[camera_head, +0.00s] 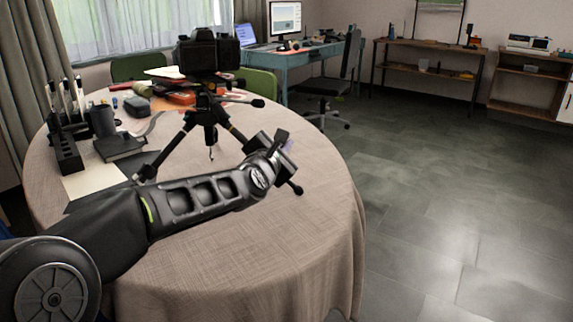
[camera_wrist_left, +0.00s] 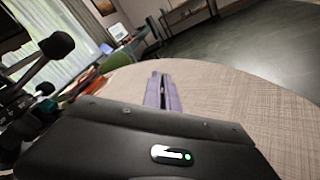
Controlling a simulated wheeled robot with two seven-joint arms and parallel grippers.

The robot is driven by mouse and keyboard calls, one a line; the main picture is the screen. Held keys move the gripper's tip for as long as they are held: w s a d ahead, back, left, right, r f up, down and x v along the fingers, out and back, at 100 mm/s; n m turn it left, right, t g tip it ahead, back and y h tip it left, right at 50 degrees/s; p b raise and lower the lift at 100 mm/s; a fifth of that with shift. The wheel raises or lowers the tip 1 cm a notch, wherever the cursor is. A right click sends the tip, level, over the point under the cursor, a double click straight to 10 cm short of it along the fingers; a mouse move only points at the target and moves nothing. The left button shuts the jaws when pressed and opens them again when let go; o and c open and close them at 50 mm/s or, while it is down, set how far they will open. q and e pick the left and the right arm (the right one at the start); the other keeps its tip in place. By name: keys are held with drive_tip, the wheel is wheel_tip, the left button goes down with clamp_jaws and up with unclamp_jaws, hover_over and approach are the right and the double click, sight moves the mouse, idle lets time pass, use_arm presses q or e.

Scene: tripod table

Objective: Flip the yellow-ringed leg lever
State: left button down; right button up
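The black tripod (camera_head: 207,112) stands on the round table with a camera (camera_head: 208,52) on top. Its legs spread out, and one leg runs right behind my left arm toward a foot (camera_head: 297,188). I cannot make out a yellow ring or its lever in either view. My left gripper (camera_head: 288,146) is right of the tripod, above the table, mostly hidden by its own wrist. In the left wrist view its purple-grey fingers (camera_wrist_left: 163,92) are close together, with nothing visible between them. Black tripod parts (camera_wrist_left: 57,45) show at that view's left edge. My right gripper is out of view.
The cloth-covered table (camera_head: 310,240) is clear at front and right. Green chairs and a blue desk (camera_head: 305,65) stand behind.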

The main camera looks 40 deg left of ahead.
use_arm(q)
drive_tip(key=shift+s+a+r+n+b, duration=0.15)
drive_tip(key=shift+a+n+b, duration=0.1)
drive_tip(key=shift+n+b, duration=0.4)
drive_tip(key=shift+w+a+r+n+b, duration=0.1)
drive_tip(key=shift+a+n+b, duration=0.1)
drive_tip(key=shift+n+b, duration=0.45)
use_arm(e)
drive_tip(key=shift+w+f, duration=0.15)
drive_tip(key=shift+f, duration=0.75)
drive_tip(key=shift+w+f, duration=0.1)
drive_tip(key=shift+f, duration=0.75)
use_arm(q)
drive_tip(key=shift+r, duration=0.1)
drive_tip(key=c, duration=1.9)
unclamp_jaws()
drive_tip(key=shift+c, duration=0.2)
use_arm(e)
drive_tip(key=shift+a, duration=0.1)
use_arm(q)
drive_tip(key=shift+s, duration=0.1)
